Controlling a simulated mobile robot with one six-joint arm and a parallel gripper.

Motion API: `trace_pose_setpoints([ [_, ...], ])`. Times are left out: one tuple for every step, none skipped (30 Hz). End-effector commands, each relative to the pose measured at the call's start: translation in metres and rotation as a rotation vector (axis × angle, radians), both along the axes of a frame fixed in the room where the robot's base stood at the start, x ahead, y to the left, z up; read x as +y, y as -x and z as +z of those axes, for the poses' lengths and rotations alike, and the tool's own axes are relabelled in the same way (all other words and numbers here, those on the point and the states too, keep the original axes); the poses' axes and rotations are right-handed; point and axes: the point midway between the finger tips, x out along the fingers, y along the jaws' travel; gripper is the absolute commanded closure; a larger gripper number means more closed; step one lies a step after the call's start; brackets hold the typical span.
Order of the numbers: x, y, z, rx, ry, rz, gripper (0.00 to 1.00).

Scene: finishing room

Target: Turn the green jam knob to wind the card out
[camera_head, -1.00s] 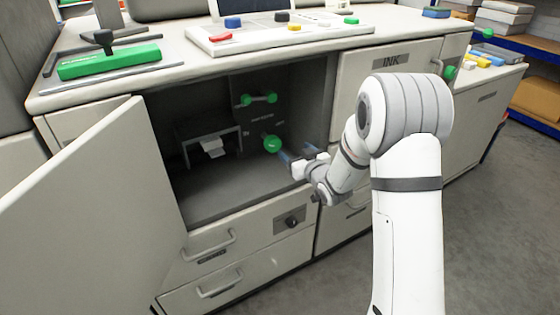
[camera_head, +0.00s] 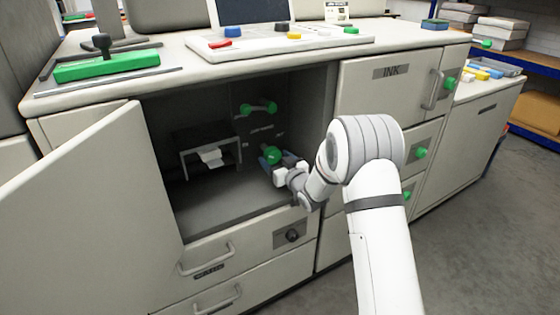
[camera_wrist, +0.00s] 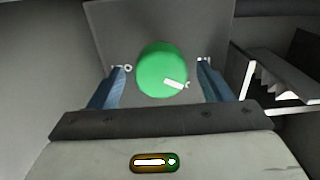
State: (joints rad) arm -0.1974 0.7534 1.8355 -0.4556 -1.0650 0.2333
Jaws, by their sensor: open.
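The green jam knob (camera_head: 273,155) sits on a dark panel inside the open cabinet. In the wrist view the round green knob (camera_wrist: 162,70) shows a white pointer mark toward its lower right, with white lettering on the panel on either side. My gripper (camera_head: 270,160) reaches into the cabinet at the knob. In the wrist view its two blue fingers (camera_wrist: 162,80) are open, one on each side of the knob, with a gap on both sides. A white crumpled card (camera_head: 211,158) hangs from a grey frame (camera_head: 183,161) left of the knob.
A green-ended handle (camera_head: 258,108) is above the knob on the same panel. The open cabinet door (camera_head: 75,200) stands at the left. Drawers with handles (camera_head: 208,258) lie below the opening. A control panel (camera_head: 280,42) is on the counter above.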

Motion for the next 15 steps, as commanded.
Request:
trace_pose_setpoints([
  [0.0001,0.0001,0.0001,0.0,0.0,0.0,0.28],
  [0.0,0.0001,0.0001,0.0,0.0,0.0,0.28],
  [0.0001,0.0002,0.0001,0.0,0.0,0.0,0.28],
  [0.0001,0.0002,0.0001,0.0,0.0,0.0,0.29],
  [0.0001,0.0003,0.0002,0.0,0.0,0.0,0.31],
  [0.0001,0.0003,0.0002,0.0,0.0,0.0,0.34],
  [0.0002,0.0004,0.0002,0.0,0.0,0.0,0.37],
  [0.0002,0.0004,0.0002,0.0,0.0,0.0,0.39],
  [0.0003,0.0004,0.0002,0.0,0.0,0.001,0.42],
  [0.0003,0.0004,0.0002,0.0,0.0,0.001,0.45],
  [0.0003,0.0004,0.0002,0.0,0.0,0.001,0.47],
  [0.0004,0.0005,0.0002,0.0,0.0,0.001,0.51],
  [0.0004,0.0005,0.0002,0.0,0.0,0.001,0.53],
  [0.0003,0.0004,0.0002,0.0,0.0,0.001,0.56],
  [0.0003,0.0004,0.0003,0.0,0.0,0.0,0.59],
])
